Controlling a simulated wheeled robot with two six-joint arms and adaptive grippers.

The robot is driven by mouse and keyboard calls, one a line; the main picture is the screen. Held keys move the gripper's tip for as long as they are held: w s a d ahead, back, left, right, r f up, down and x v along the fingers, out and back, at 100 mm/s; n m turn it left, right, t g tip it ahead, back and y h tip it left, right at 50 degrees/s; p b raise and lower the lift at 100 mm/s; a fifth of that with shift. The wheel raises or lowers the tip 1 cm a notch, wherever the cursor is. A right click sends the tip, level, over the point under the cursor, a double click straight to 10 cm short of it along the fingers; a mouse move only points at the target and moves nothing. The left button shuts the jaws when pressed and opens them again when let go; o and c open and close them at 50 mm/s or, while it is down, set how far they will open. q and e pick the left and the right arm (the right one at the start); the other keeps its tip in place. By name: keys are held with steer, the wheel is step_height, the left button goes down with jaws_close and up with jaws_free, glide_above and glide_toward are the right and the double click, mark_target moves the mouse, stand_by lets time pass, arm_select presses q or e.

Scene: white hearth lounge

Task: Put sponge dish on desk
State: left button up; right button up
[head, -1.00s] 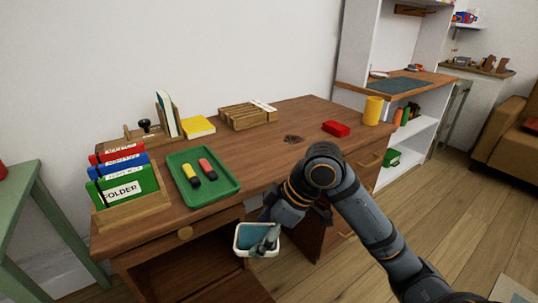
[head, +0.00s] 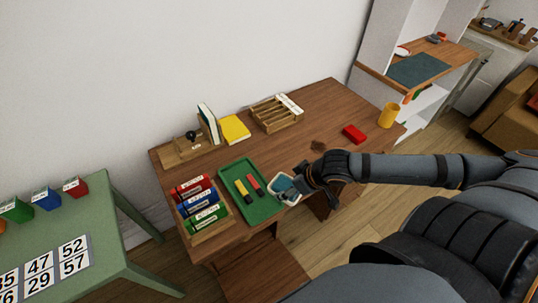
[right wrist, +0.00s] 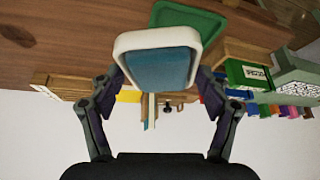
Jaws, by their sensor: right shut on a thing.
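The sponge dish (head: 284,196) is a small white dish with a blue-teal inside. My right gripper (head: 301,187) is shut on it, at the front edge of the wooden desk (head: 325,110), just right of the green tray. In the right wrist view the dish (right wrist: 157,41) sits between the two fingers (right wrist: 160,82), with the green tray behind it. I cannot tell whether the dish touches the desk or is held just above it. My left gripper is not in view.
The green tray (head: 262,209) holds a yellow and a red marker. A folder rack (head: 212,229), a yellow book (head: 235,129), a wooden organizer (head: 270,120), a red block (head: 354,134) and a yellow cup (head: 388,116) stand on the desk. Its middle is largely clear.

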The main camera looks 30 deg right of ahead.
steer(key=shift+r, duration=0.15)
steer(key=shift+s+d, duration=0.1)
steer(key=shift+s, duration=0.15)
steer(key=d+f+b, duration=0.1)
steer(key=b, duration=0.1)
steer(key=w+f+b, duration=0.1)
steer(key=b, duration=0.1)
steer(key=shift+w+d, duration=0.25)
steer(key=shift+d, duration=0.1)
steer(key=w+d+f+b, duration=0.1)
steer(key=w+f+b, duration=0.1)
steer(key=w+b, duration=0.1)
steer(key=w+d+f+b, duration=0.2)
steer(key=w, duration=0.1)
steer(key=w+d+f+b, duration=0.1)
steer(key=w+f+b, duration=0.2)
steer(key=w, duration=0.1)
steer(key=shift+d+b, duration=0.3)
steer(key=shift+b, duration=0.05)
steer(key=shift+w+d+f, duration=0.15)
steer(key=shift+w+f, duration=0.05)
steer(key=shift+f, duration=1.75)
steer(key=shift+f, duration=0.1)
